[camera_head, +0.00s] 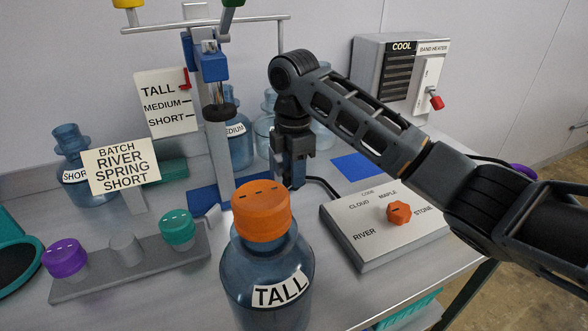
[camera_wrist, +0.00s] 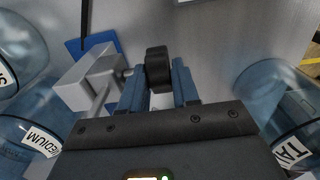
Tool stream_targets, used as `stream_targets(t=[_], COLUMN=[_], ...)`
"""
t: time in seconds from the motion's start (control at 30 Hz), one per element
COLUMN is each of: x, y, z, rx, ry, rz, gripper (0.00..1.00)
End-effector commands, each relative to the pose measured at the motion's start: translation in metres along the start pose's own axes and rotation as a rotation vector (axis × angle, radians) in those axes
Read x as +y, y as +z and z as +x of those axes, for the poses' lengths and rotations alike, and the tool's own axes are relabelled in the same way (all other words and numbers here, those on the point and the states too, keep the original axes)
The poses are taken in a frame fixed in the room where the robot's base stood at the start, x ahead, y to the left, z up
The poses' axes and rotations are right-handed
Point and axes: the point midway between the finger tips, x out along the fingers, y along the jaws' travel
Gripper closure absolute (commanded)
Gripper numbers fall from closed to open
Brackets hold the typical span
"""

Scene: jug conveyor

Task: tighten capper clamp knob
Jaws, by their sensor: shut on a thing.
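The black capper clamp knob (camera_wrist: 158,68) sits on a short shaft from a grey block (camera_wrist: 92,82) in the wrist view. My gripper (camera_wrist: 158,82) has one finger on each side of the knob and is shut on it. In the head view my gripper (camera_head: 293,172) points down right of the capper's grey column (camera_head: 217,150), and the knob cannot be made out there. The capper's blue head (camera_head: 212,66) is high on the column, with a dark chuck (camera_head: 219,112) below. The red pointer (camera_head: 186,80) is by TALL on the height sign (camera_head: 163,104).
A TALL jug (camera_head: 268,275) with an orange cap stands in front. A batch card (camera_head: 121,166) reads RIVER SPRING SHORT. A cap rack (camera_head: 130,267) is left, a dial box (camera_head: 375,240) right. Several jugs, including a MEDIUM jug (camera_head: 239,148), stand behind.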

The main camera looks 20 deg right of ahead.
Motion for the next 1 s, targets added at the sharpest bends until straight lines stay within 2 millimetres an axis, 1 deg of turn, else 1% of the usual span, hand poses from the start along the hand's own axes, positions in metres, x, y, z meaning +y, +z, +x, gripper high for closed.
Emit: stream_targets(t=[0.03,0.1,0.13,0.33,0.47,0.67,1.0], x=[0.000,0.000,0.000,0.000,0.000,0.000,0.000], y=[0.000,0.000,0.000,0.000,0.002,0.005,0.012], z=[0.000,0.000,0.000,0.000,-0.001,0.000,0.005], rx=[0.000,0.000,0.000,0.016,0.057,0.181,0.494], ry=[0.000,0.000,0.000,-0.001,-0.001,-0.001,0.000], rz=[0.000,0.000,0.000,0.001,0.000,0.003,0.004], gripper=[0.92,0.99,1.00,1.00,1.00,1.00,1.00])
